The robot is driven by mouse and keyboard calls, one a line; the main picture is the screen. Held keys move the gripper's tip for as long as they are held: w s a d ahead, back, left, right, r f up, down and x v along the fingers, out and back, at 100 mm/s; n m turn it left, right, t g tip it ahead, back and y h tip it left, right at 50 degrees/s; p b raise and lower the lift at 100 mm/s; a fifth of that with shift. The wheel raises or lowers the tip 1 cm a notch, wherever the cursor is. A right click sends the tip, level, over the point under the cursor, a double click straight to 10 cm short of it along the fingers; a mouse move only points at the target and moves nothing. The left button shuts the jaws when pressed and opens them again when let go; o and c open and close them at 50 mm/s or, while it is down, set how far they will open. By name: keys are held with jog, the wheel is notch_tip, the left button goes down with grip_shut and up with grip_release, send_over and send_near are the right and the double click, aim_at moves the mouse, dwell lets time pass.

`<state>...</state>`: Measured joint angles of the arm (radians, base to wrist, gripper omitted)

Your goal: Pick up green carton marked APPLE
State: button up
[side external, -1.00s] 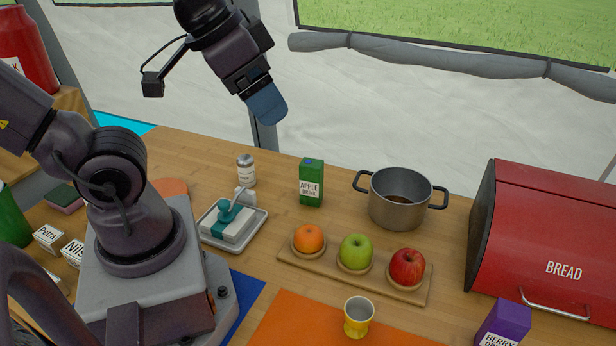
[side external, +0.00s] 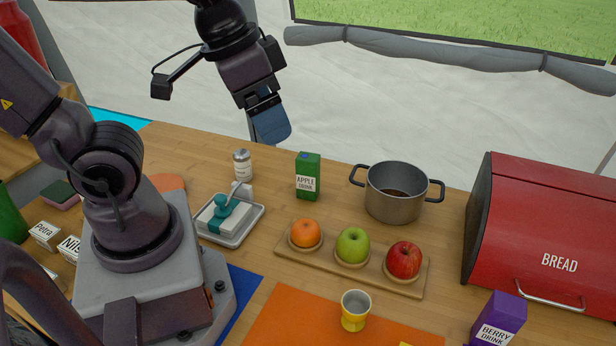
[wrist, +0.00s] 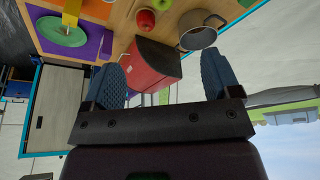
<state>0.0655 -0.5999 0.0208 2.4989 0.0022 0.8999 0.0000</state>
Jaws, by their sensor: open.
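The green carton marked APPLE (side external: 308,170) stands upright on the wooden counter in the side view, left of the grey pot. My gripper (side external: 270,128) is above the counter, up and to the left of the carton and apart from it. In the wrist view my gripper (wrist: 163,85) shows two blue fingers spread wide with nothing between them. I cannot make out the carton in the wrist view.
The pot (side external: 393,200) stands right of the carton. A board (side external: 330,269) with an orange, a green apple and a red apple lies in front. A white shaker (side external: 242,164) and butter dish (side external: 247,235) are to the left. A red bread box (side external: 540,230) is far right.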

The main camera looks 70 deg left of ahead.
jog(key=s+a+f+m+g+y, duration=0.1)
jog(key=a+f+m+g+y, duration=0.25)
jog(key=f, duration=0.35)
jog(key=s+a+f+m+g+y, duration=0.1)
jog(key=a+f+m+g+y, duration=0.1)
jog(key=a+f+g+y, duration=0.4)
jog(key=m+t+y, duration=0.5)
jog(key=m+t, duration=1.2)
jog(key=m, duration=0.3)
send_over(306, 170)
jog(key=v, duration=0.3)
notch_tip(306, 170, down, 6)
notch_tip(306, 170, down, 6)
jog(key=shift+s, duration=0.1)
jog(key=x, duration=0.5)
jog(key=shift+f, duration=0.25)
